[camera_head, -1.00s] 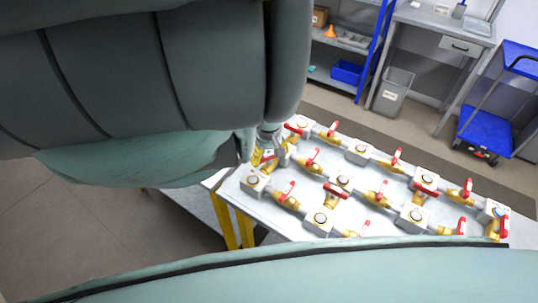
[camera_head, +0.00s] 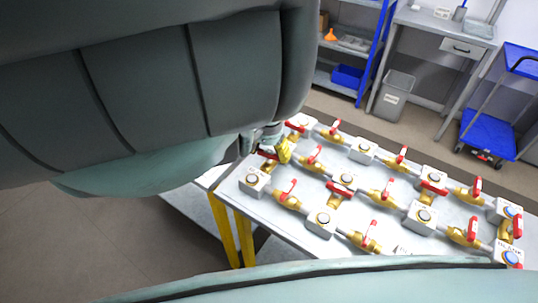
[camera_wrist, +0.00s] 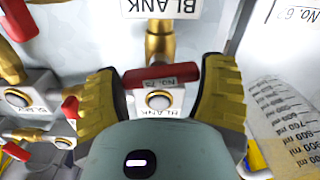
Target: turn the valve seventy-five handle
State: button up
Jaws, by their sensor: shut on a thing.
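The valve seventy-five handle (camera_wrist: 162,75) is a red bar with a small "No. 75" label, lying crosswise in the wrist view. It sits in front of a brass pipe (camera_wrist: 160,44), above a grey block with a round button (camera_wrist: 158,98). My gripper (camera_wrist: 168,80) has one yellow finger at each end of the handle and is shut on it. In the head view my gripper (camera_head: 280,147) is at the far left end of the valve table, and my arm hides much of that corner. The handle itself cannot be made out clearly there.
The grey table (camera_head: 298,228) carries rows of brass valves with red handles, close beside my gripper. More red handles (camera_wrist: 18,20) show at the wrist view's left. A clear graduated vessel (camera_wrist: 283,115) stands at its right. A bin (camera_head: 394,94) and blue cart (camera_head: 487,135) are farther back.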

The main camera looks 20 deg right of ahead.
aim_at(268, 151)
jog(key=shift+m, duration=1)
jog(key=shift+b, duration=0.3)
jog(key=o, duration=1.1)
jog(key=shift+r, duration=0.1)
notch_tip(268, 151, up, 6)
jog(key=shift+w+f, duration=0.15)
jog(key=shift+f, duration=0.1)
jog(key=shift+r, duration=0.9)
